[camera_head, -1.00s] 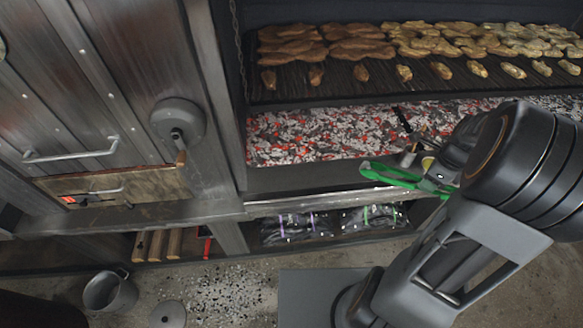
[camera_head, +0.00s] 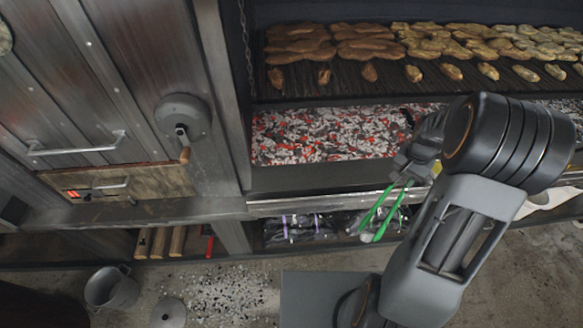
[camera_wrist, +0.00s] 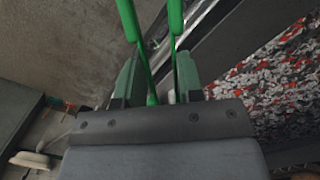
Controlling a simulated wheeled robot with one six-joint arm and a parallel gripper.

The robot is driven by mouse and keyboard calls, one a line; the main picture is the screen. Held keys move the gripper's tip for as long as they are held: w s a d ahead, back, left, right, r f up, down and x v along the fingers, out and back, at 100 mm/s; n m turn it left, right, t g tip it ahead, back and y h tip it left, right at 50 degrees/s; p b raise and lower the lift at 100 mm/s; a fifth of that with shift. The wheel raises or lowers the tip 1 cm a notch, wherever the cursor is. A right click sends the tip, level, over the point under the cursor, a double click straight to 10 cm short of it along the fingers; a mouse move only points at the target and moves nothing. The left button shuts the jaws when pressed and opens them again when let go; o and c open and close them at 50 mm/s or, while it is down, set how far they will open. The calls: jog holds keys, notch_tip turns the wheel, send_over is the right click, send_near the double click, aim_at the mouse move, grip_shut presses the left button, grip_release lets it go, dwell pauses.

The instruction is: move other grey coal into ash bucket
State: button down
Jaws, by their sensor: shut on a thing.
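My gripper (camera_head: 408,177) is shut on green tongs (camera_head: 388,210) in front of the coal bed's ledge. The tongs point down and slightly left in the head view, with their arms a little apart. A small pale grey patch shows at their lower end; I cannot tell whether it is a coal or the tips. In the wrist view the tongs (camera_wrist: 173,45) run up between the fingers (camera_wrist: 158,78), and their tips are out of frame. The coal bed (camera_head: 320,135) holds mixed grey and glowing red coals. A grey metal bucket (camera_head: 110,289) stands open on the floor at lower left.
A round lid (camera_head: 168,313) lies on the floor right of the bucket. A food-laden grill rack (camera_head: 400,77) hangs above the coals. Dark bags (camera_head: 300,228) fill the shelf below the ledge (camera_head: 300,204).

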jog(key=w+a+f+n+b, duration=0.1)
jog(key=a+f+n, duration=0.3)
jog(key=a, duration=0.4)
jog(key=w+a+f+n+b, duration=0.1)
jog(key=a+f+n, duration=0.2)
jog(key=a+f, duration=0.2)
jog(key=a, duration=0.2)
jog(key=shift+a+f+n, duration=0.35)
jog(key=shift+f+n, duration=0.05)
jog(key=shift+s, duration=0.15)
